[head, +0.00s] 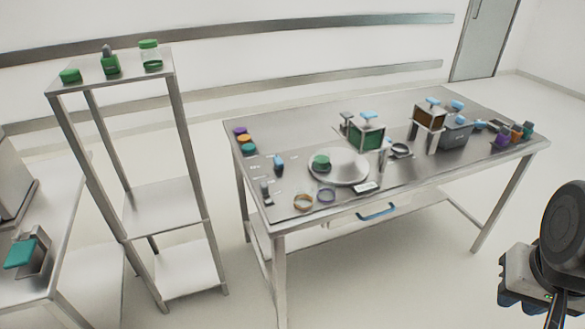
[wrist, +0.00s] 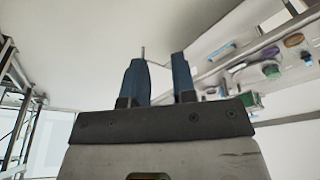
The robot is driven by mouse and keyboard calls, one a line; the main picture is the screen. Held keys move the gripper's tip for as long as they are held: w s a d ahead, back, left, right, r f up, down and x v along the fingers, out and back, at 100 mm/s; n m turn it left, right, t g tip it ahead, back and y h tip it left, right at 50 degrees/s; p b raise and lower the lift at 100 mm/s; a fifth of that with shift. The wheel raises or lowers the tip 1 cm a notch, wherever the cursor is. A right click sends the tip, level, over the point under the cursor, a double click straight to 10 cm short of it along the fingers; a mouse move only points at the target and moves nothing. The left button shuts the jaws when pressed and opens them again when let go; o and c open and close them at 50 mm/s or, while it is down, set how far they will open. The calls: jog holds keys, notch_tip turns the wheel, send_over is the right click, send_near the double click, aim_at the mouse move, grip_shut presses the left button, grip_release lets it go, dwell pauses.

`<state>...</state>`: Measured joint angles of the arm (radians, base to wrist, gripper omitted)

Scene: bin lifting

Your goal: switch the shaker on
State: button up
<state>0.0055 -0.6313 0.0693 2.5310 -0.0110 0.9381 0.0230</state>
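A round silver plate (head: 324,174) with a green item (head: 320,162) on it lies on the near middle of the steel table. It may be the shaker, but I cannot tell for sure. A small white panel (head: 367,188) sits at its near right side; any switch on it is too small to make out. My gripper (wrist: 158,62) shows in the wrist view with two blue fingers apart and nothing held between them. In the head view my arm is at the lower right edge, off the table and well apart from the plate.
On the table (head: 300,130) stand a green box (head: 367,136), a brown box (head: 430,117), a grey bin (head: 456,134) and rings near the front edge. A blue drawer handle (head: 377,211) is below. A shelf rack (head: 165,205) stands left. Floor is free between rack and table.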

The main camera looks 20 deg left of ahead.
jog(key=shift+w+a, duration=0.25)
jog(key=shift+w, duration=0.25)
grip_shut()
jog(key=w+a+f+m+t+y, duration=0.1)
jog(key=w+a+f+m+t, duration=0.15)
jog(key=w+a, duration=0.7)
jog(key=w+a+f+m+t+y, duration=0.1)
jog(key=w+a+f+m, duration=0.15)
jog(key=w+a, duration=0.65)
jog(key=a+f+m+y, duration=0.1)
jog(key=a+f, duration=0.2)
jog(key=a, duration=0.6)
jog(key=a+f+m+y, duration=0.1)
jog(key=a+f, duration=0.3)
jog(key=a, duration=0.6)
jog(key=a+f+m+y, duration=0.1)
jog(key=a+f+y, duration=0.1)
jog(key=a, duration=0.7)
jog(key=shift+w+a+f+m+y, duration=0.15)
jog(key=shift+w+f+m+y, duration=0.25)
jog(key=shift+f, duration=0.5)
jog(key=shift+t, duration=0.25)
